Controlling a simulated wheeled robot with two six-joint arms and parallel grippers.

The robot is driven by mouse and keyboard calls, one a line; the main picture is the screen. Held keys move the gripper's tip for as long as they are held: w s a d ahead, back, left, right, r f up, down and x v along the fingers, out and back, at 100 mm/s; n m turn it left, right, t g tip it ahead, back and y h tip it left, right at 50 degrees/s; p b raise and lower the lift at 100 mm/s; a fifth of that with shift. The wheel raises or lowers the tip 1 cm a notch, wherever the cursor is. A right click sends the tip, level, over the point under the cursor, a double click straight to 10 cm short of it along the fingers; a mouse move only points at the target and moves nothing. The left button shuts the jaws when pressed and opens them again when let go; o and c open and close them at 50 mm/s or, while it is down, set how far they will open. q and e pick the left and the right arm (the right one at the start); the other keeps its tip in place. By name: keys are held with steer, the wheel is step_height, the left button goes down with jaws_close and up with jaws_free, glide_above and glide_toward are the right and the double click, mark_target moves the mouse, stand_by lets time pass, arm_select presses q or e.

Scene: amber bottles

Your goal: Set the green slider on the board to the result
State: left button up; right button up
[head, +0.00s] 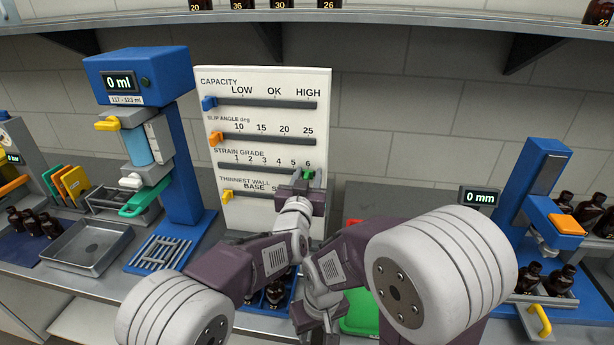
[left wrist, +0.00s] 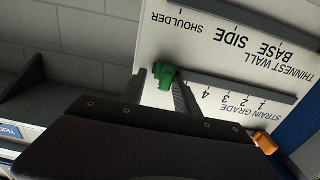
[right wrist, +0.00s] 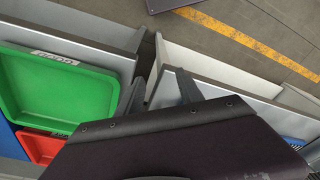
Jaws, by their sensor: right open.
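The white board (head: 265,85) stands upright at the back and carries several labelled slider rows. The green slider (head: 308,174) is on the strain grade bar at its right end, under the 6. It also shows in the left wrist view (left wrist: 163,74). My left gripper (head: 305,188) is at the board with its fingers on either side of the green slider. They look apart, and I cannot see contact. My right gripper (head: 318,322) is open and empty, low in front of the board; its fingers also show in the right wrist view (right wrist: 161,85).
A blue stand (head: 140,75) reading 0 ml is left of the board. A metal tray (head: 88,262) lies further left. A blue device with a 0 mm display (head: 480,197) stands right. Green (right wrist: 50,95) and red (right wrist: 38,147) trays lie below my right gripper. A shelf runs above.

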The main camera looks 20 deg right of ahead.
stand_by(0.4)
arm_select(q)
steer(key=shift+s+a, duration=0.15)
steer(key=shift+s, duration=0.05)
steer(key=b+v, duration=0.2)
steer(key=v, duration=0.6)
steer(key=shift+s+a+b, duration=0.2)
steer(key=shift+a+b, duration=0.05)
steer(key=shift+b, duration=0.15)
